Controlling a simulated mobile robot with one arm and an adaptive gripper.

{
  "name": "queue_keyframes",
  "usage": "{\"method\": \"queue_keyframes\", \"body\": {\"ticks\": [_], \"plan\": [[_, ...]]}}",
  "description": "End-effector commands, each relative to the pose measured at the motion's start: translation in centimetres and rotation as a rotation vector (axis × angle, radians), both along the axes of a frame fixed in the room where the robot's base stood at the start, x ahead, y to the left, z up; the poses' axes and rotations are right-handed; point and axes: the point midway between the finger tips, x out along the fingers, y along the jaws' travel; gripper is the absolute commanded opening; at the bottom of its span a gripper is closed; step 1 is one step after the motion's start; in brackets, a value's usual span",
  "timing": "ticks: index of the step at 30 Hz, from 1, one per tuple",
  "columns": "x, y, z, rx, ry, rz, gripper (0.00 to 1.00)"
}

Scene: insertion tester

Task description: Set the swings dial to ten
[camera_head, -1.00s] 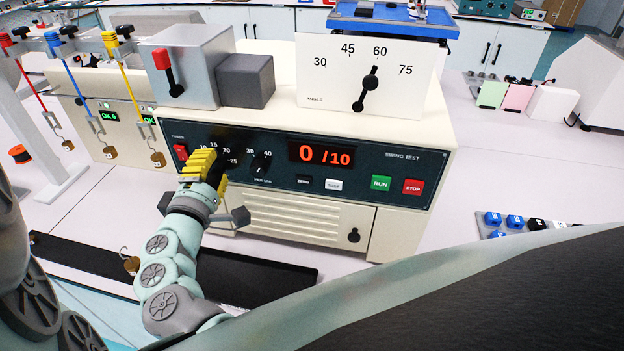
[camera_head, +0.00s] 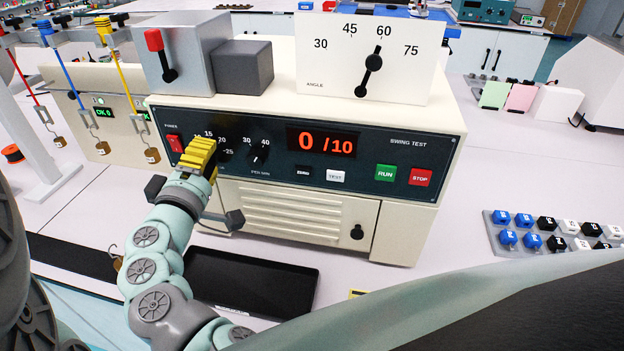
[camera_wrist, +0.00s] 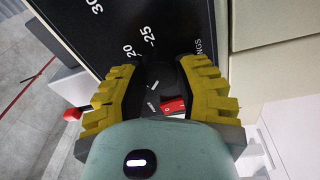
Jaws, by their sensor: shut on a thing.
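My gripper (camera_head: 202,156) is at the left part of the dark control panel (camera_head: 275,178) of the swing tester. Its yellow fingers cover the swings dial in the head view; the 10, 15, 20 and 25 marks show around them. In the wrist view, my gripper (camera_wrist: 160,80) has its two ribbed fingers shut on the black swings dial (camera_wrist: 153,78). A white line shows on the dial, but which mark it points to is unclear. The red display (camera_head: 325,143) reads 0 /10.
The red power switch (camera_head: 175,144) is close left of my gripper. A per-minute dial (camera_head: 259,153), the green RUN button (camera_head: 385,173) and the red STOP button (camera_head: 420,178) lie to its right. A black tray (camera_head: 250,282) lies below, in front of the tester.

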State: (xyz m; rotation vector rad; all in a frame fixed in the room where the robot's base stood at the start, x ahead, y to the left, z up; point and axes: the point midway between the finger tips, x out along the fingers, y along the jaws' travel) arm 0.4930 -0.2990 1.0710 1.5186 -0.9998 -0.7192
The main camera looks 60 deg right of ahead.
Motion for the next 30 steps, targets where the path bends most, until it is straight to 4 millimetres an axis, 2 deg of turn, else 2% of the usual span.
{"method": "queue_keyframes", "body": {"ticks": [2, 3, 12, 30], "plan": [[-0.07, -0.08, -0.33, 0.009, 0.003, -0.001, 0.0], [-0.08, -0.08, -0.33, 0.009, 0.003, -0.002, 0.37], [-0.04, -0.04, -0.18, 0.004, 0.003, -0.001, 0.68], [0.01, 0.0, 0.07, -0.005, 0.019, 0.0, 0.69]]}}
